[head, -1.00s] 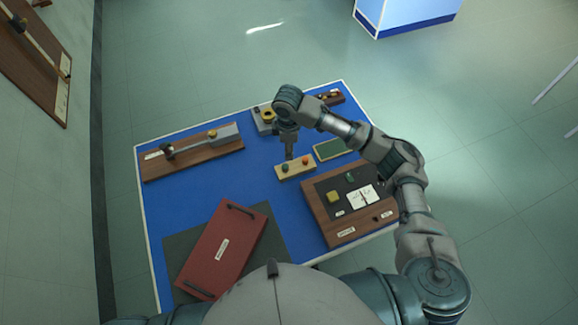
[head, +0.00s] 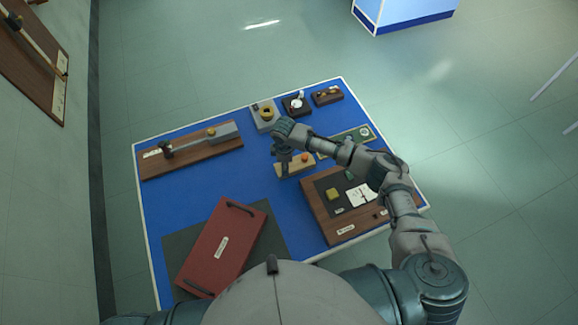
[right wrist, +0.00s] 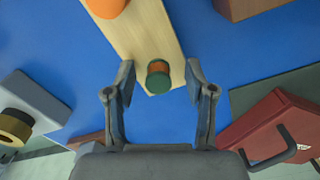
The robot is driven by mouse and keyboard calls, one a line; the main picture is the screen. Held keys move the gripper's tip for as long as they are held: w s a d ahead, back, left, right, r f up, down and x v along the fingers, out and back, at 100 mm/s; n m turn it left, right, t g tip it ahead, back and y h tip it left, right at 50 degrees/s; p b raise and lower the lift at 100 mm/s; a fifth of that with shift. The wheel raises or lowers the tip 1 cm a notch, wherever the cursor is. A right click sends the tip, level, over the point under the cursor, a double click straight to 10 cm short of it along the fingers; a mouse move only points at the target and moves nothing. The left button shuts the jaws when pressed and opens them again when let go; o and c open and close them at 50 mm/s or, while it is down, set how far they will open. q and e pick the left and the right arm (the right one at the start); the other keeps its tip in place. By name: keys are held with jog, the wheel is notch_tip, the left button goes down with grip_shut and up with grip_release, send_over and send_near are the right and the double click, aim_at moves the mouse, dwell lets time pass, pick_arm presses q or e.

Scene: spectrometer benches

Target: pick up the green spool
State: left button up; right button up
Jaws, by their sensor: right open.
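The green spool (right wrist: 158,77) has green ends and an orange-brown middle. In the right wrist view it sits at the near end of a pale wooden block (right wrist: 143,32). An orange spool (right wrist: 105,6) stands further along the block and also shows in the head view (head: 305,157). My right gripper (right wrist: 160,75) is open, with its fingers on either side of the green spool and apart from it. In the head view my right gripper (head: 284,172) is over the block's left end and hides the green spool. My left gripper is not in view.
A red case (head: 222,248) with black handles lies front left. A wooden board (head: 318,212) with a yellow block is at right. A spectrometer rail (head: 190,150) lies back left, and small devices (head: 263,115) stand at the back. Blue tabletop (head: 255,185) is clear left of the block.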

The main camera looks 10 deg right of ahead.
jog(key=shift+a, duration=0.15)
grip_shut()
jog(key=shift+r, duration=0.15)
